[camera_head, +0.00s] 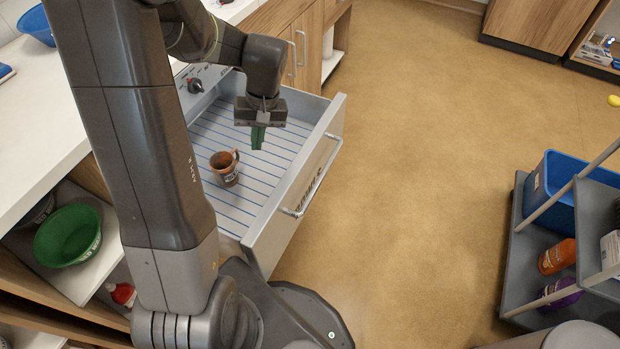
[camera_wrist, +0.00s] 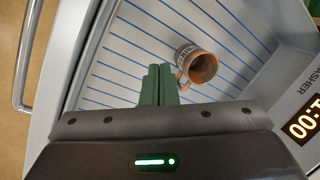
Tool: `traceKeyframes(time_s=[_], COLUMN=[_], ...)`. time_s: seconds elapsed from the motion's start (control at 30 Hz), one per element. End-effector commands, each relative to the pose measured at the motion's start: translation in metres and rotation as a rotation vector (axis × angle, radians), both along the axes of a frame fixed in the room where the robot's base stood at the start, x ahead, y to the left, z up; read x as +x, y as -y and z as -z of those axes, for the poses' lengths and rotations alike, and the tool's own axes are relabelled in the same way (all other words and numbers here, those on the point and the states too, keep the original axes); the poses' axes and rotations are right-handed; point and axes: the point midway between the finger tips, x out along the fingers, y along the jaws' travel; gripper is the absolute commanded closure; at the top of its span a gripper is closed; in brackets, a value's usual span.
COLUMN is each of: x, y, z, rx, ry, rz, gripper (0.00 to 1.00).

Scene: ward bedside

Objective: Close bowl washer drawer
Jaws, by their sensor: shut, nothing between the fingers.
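The bowl washer drawer (camera_head: 296,186) is pulled out from the white counter, with a grey front, a silver bar handle (camera_head: 318,178) and a blue-striped rack floor. My gripper (camera_head: 258,138) is over the drawer's inside, fingers down, behind the front panel. Its green fingers are together and hold nothing. In the wrist view the gripper (camera_wrist: 160,80) points into the drawer, with the mug (camera_wrist: 198,66) just beyond the fingertips. The drawer handle (camera_wrist: 24,60) shows at the left there.
A control knob (camera_head: 195,86) is on the washer panel behind the drawer. A green bowl (camera_head: 68,235) sits on a shelf at lower left. A grey cart with a blue bin (camera_head: 548,190) stands at right. The floor (camera_head: 420,150) before the drawer is clear.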

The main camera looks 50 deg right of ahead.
Motion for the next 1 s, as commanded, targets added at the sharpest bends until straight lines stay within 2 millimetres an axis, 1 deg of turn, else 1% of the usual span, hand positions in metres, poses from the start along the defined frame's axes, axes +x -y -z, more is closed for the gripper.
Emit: traceKeyframes(time_s=[0.03,0.23,0.5,0.8,1.0], x=[-0.014,-0.057,-0.112,-0.171,-0.203], y=[0.006,0.018,0.029,0.036,0.039], z=[-0.008,-0.018,-0.005,0.003,0.005], rx=[0.026,0.115,0.211,0.270,0.279], ry=[0.010,0.071,0.187,0.360,0.475], rz=[0.039,0.159,0.321,0.503,0.604], gripper=[1.00,1.00,1.00,1.00,1.00])
